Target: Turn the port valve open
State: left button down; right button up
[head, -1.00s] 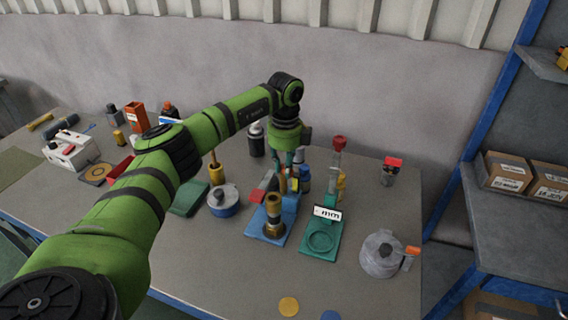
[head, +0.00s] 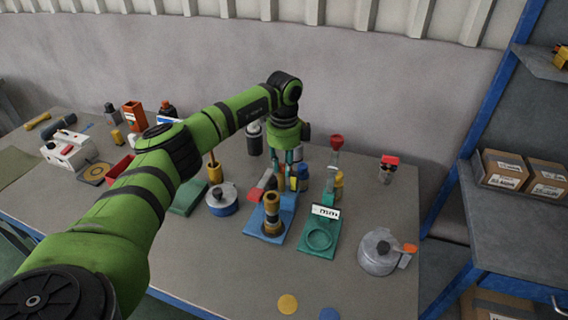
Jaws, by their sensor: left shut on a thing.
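A brass, upright valve-like fitting (head: 272,214) stands on a blue base plate (head: 289,226) near the middle of the table. I take it for the port valve, but no label on it is readable. A red piece (head: 256,193) shows just behind it, to the left. My left gripper (head: 291,177) reaches down just behind the brass fitting, among small coloured parts. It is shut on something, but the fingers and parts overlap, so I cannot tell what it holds. My right gripper is not in view.
A grey round pot (head: 376,258) with an orange tab is further right. A blue-grey pot (head: 222,203) is to the left. The front table area is mostly clear.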

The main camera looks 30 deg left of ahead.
aim_at(284, 166)
pick_arm(q)
jog(key=c, duration=1)
grip_release()
jog(key=shift+c, duration=0.2)
jog(key=shift+r, duration=0.1)
notch_tip(284, 166, up, 12)
